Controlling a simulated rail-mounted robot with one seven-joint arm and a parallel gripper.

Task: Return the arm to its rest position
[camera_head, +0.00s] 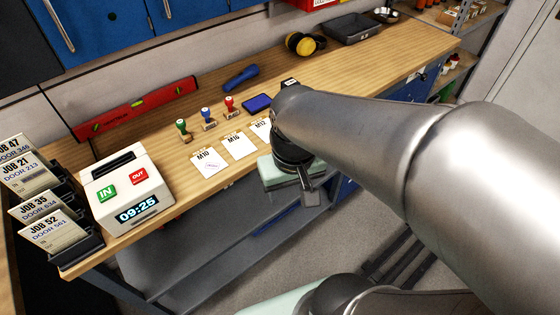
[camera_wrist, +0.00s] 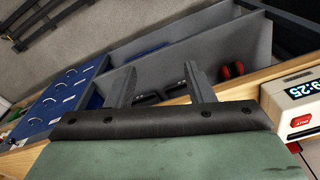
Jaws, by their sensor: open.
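My arm reaches from the right side of the head view to above the front edge of the workbench (camera_head: 330,80). My gripper (camera_head: 306,186) hangs off that front edge, in front of the paper tags, with its pale green housing beside it. In the wrist view my gripper (camera_wrist: 160,85) shows two grey fingers set apart with nothing between them. It is open and empty. The arm's own links hide part of the bench's right front and the floor.
A white time clock (camera_head: 125,190) and a rack of job cards (camera_head: 45,205) stand at the bench's left end. Paper tags (camera_head: 208,163), stamps (camera_head: 207,118), a blue stapler (camera_head: 241,77) and a red level (camera_head: 135,108) lie on top. Blue drawers (camera_wrist: 65,100) and a grey shelf (camera_wrist: 195,50) are below.

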